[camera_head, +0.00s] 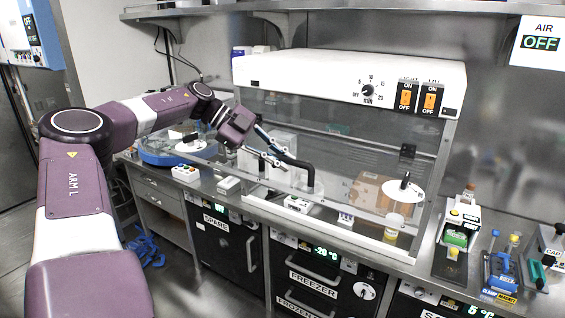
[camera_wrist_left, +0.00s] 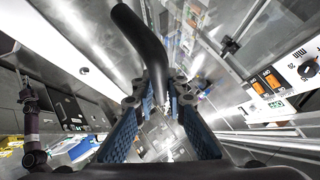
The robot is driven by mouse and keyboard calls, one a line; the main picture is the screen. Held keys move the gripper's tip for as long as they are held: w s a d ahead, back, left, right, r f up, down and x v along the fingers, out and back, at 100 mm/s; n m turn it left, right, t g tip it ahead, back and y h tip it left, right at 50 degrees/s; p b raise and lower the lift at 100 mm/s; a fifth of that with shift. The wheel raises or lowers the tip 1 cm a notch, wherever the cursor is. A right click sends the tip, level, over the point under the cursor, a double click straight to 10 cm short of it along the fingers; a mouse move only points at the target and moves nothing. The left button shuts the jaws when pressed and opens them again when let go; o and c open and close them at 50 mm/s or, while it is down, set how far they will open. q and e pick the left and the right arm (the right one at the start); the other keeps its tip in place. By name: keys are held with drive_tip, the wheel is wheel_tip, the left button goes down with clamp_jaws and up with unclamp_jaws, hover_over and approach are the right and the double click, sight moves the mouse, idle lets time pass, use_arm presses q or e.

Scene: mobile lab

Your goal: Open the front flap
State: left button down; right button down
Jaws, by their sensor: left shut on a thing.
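A white-topped hood (camera_head: 350,75) stands on the steel bench, with a clear front flap (camera_head: 340,145) across its front. A bent black handle (camera_head: 299,163) stands out at the left part of the flap, and also shows large in the left wrist view (camera_wrist_left: 145,45). My left gripper (camera_head: 276,157) is at the hood's left front, shut on the black handle. In the left wrist view its blue-padded fingers (camera_wrist_left: 160,115) stand on either side of the handle's end. I cannot tell how far the flap is swung. My right gripper is not in view.
Inside the hood are a cardboard box (camera_head: 368,190) and a white disc (camera_head: 404,191). A green-topped device (camera_head: 456,235) and a blue clamp rack (camera_head: 501,272) stand on the bench at right. A blue round device (camera_head: 165,150) is at left. A steel shelf (camera_head: 350,7) runs above.

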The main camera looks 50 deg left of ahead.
use_arm(q)
drive_tip(key=c, duration=1.9)
unclamp_jaws()
drive_tip(key=shift+c, duration=0.2)
drive_tip(key=v, duration=1.2)
drive_tip(key=shift+r, duration=0.1)
drive_tip(key=shift+w, duration=0.1)
